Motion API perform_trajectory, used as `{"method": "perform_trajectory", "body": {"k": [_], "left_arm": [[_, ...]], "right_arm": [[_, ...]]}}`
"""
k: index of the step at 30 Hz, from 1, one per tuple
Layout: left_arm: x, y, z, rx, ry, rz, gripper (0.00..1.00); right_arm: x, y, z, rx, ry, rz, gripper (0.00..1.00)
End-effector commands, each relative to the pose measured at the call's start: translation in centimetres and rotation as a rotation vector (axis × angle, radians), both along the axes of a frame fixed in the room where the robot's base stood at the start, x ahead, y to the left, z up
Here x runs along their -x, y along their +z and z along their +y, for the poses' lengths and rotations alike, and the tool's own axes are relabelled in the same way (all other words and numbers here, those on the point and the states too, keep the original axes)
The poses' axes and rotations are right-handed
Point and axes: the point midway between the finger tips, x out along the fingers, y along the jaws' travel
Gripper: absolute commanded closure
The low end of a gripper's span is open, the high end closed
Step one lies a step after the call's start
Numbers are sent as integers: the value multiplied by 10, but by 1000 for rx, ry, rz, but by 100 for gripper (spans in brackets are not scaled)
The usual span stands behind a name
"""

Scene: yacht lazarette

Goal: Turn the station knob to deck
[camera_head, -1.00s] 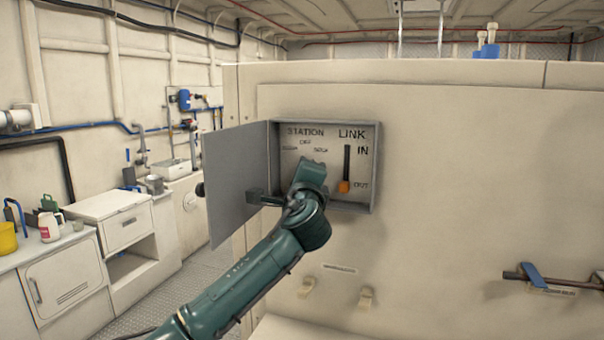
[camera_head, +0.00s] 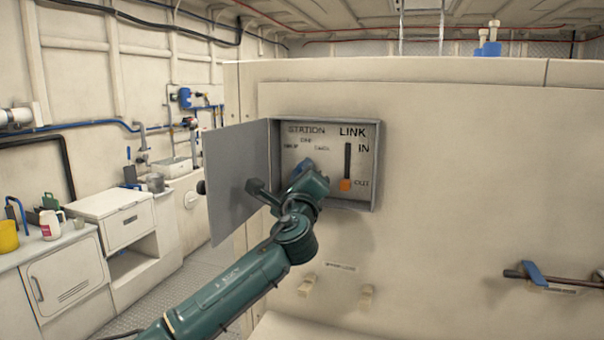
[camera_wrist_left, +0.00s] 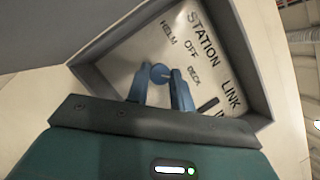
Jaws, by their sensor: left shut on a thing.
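The station knob (camera_wrist_left: 158,72) is a round blue-grey knob on the panel, seen in the left wrist view under the HELM, OFF and DECK labels. The blue fingers of my left gripper (camera_wrist_left: 160,84) are shut on it, one on each side. I cannot tell clearly which label its pointer faces. In the head view my left gripper (camera_head: 303,172) reaches into the open grey box (camera_head: 376,165) and its wrist hides the knob. The panel's STATION label shows above it. My right gripper is in neither current view.
The box's grey door (camera_head: 235,180) stands open to the left, close beside my wrist. An orange-handled LINK slider (camera_head: 345,185) sits low, near OUT, just right of my gripper.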

Motion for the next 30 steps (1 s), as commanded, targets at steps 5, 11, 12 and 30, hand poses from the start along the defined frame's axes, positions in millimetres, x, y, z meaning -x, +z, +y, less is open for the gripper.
{"method": "perform_trajectory", "body": {"k": [5,11,12,30], "left_arm": [[0,-2,-1,-3,-1,3,100],[0,-2,-1,-2,-1,3,67],[0,-2,0,-2,0,2,64],[20,-9,0,2,-3,1,55]], "right_arm": [[0,0,0,0,0,0,64],[0,0,0,0,0,0,64],[0,0,0,0,0,0,64],[-1,-6,0,-2,-1,-3,64]]}}
